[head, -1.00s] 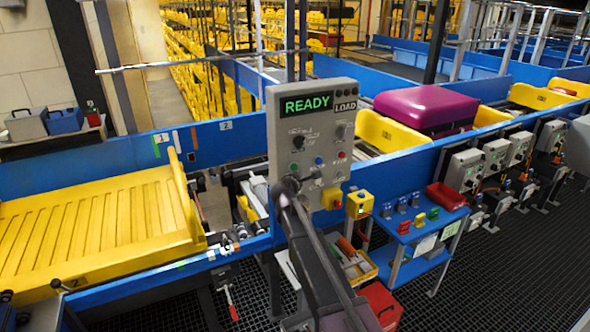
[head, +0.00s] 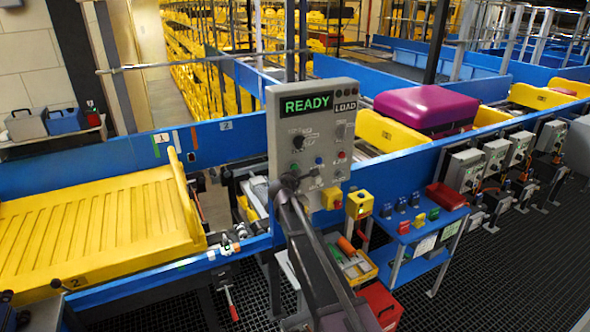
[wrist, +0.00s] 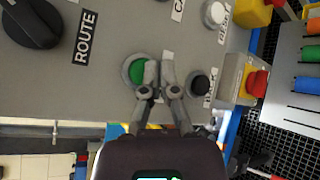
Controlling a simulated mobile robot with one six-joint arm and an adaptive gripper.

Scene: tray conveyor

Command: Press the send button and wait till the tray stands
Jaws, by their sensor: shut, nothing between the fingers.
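The grey control panel (head: 275,150) stands upright in the middle of the head view, with a lit READY display (head: 306,105). In the wrist view a green button (wrist: 137,71) sits on the panel face. My gripper (wrist: 160,66) is shut and empty, its fingertips just right of the green button and covering part of its edge. Whether the tips touch the panel cannot be told. The label of the green button is hidden. My gripper also shows in front of the panel in the head view (head: 312,174). A yellow tray (head: 90,225) lies on the conveyor at the left.
The wrist view shows a black ROUTE knob (wrist: 32,22), a white button (wrist: 216,12), a black button (wrist: 200,84) and a red button (wrist: 257,82) on a yellow box. A purple suitcase (head: 425,108) rests on the line behind. A blue side table (head: 420,230) stands right of the panel.

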